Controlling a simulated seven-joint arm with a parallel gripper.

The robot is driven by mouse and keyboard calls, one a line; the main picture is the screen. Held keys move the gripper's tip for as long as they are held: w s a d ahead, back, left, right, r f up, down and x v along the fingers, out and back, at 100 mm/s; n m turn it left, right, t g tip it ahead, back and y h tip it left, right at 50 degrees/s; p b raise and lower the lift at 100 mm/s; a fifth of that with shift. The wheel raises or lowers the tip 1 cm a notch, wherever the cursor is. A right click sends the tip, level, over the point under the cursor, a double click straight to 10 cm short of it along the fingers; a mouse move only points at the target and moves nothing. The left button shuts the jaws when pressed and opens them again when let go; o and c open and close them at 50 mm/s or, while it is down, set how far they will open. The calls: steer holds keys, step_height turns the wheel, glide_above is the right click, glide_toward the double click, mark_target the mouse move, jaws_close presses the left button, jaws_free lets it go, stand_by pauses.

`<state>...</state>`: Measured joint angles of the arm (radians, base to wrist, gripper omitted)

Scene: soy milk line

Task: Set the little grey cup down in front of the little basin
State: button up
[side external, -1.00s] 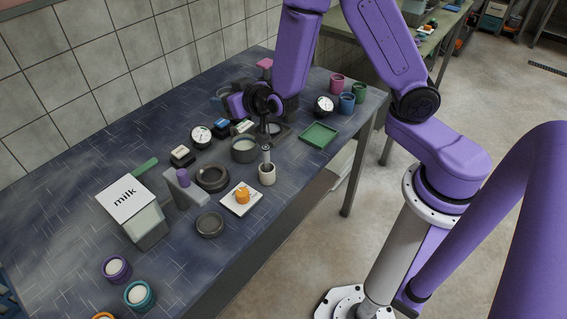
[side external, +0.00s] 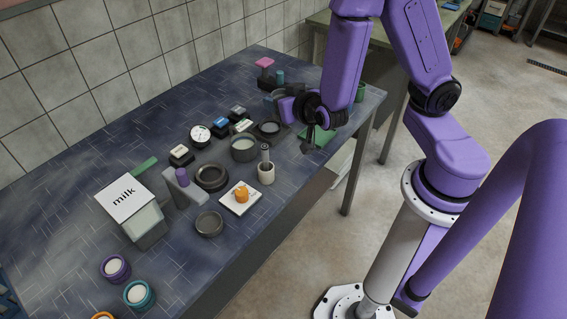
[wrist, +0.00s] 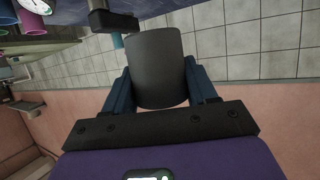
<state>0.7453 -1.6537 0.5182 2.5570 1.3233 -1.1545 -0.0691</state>
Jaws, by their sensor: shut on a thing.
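In the side view the held cup is small, dark and mostly hidden by my gripper. A grey round basin with pale liquid (side external: 244,149) stands on the table to the left of my gripper. A dark round bowl (side external: 212,178) and a shallow dark dish (side external: 209,223) stand farther left; I cannot tell which is the little basin.
A cream cup with a grey tool (side external: 266,174) stands in front of the grey basin. A white plate with an orange item (side external: 241,198) is to its left. The green tray (side external: 319,136) is partly hidden. The table's front edge is close.

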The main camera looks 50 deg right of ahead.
steer(key=shift+s+d+f, duration=0.15)
steer(key=shift+s+f, duration=0.05)
steer(key=shift+f, duration=8.1)
steer(key=shift+f, duration=0.15)
steer(key=o, duration=0.8)
